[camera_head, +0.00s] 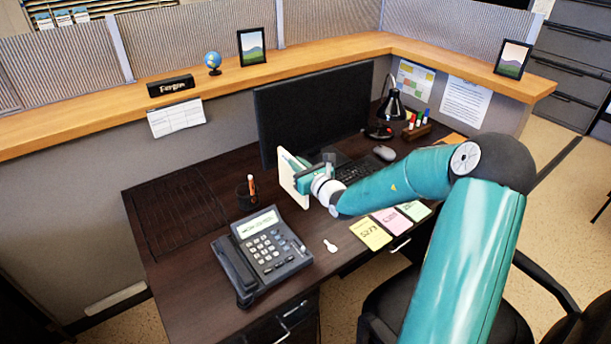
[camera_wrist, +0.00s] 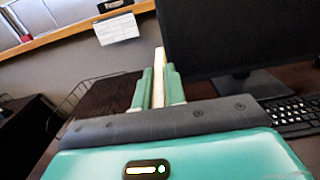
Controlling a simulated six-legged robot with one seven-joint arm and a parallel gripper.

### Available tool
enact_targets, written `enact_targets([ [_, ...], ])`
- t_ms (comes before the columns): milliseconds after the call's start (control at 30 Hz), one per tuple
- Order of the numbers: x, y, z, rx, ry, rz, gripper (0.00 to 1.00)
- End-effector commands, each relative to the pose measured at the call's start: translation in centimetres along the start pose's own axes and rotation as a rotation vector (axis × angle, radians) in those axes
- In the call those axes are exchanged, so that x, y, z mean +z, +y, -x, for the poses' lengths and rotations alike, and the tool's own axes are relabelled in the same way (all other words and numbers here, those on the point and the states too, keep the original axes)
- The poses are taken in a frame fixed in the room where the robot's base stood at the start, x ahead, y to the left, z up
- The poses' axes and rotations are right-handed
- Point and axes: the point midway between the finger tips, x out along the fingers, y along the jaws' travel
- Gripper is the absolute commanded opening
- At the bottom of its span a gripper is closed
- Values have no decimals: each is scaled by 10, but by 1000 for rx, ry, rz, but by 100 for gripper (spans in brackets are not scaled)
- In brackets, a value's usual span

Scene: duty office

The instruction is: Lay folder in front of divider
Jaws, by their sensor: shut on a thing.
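A thin cream folder (camera_head: 291,178) stands nearly upright in my gripper (camera_head: 312,176), above the desk in front of the monitor. In the wrist view the folder (camera_wrist: 159,65) shows edge-on between the two teal fingers of my gripper (camera_wrist: 158,85), which are shut on it. The grey panel (camera_head: 80,190) behind the desk looks like the divider; it is far to the left of the folder and apart from it. The folder's lower edge does not appear to touch the desk, but I cannot be sure.
A black wire tray (camera_head: 178,212) lies on the desk's left end. A pen cup (camera_head: 247,195) and a phone (camera_head: 262,252) stand between it and my gripper. The monitor (camera_head: 315,110) is close behind the folder. A keyboard (camera_head: 358,169) and sticky notes (camera_head: 370,233) lie to the right.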

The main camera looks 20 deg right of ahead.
Motion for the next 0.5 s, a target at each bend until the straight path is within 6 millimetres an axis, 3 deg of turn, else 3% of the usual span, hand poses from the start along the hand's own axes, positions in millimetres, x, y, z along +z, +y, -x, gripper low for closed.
enact_targets([
  [100,-13,-19,-16,-2,-1,-4,0],
  [300,-45,-38,-34,-1,-1,-3,0],
  [500,-61,-48,-45,1,-1,0,0],
])
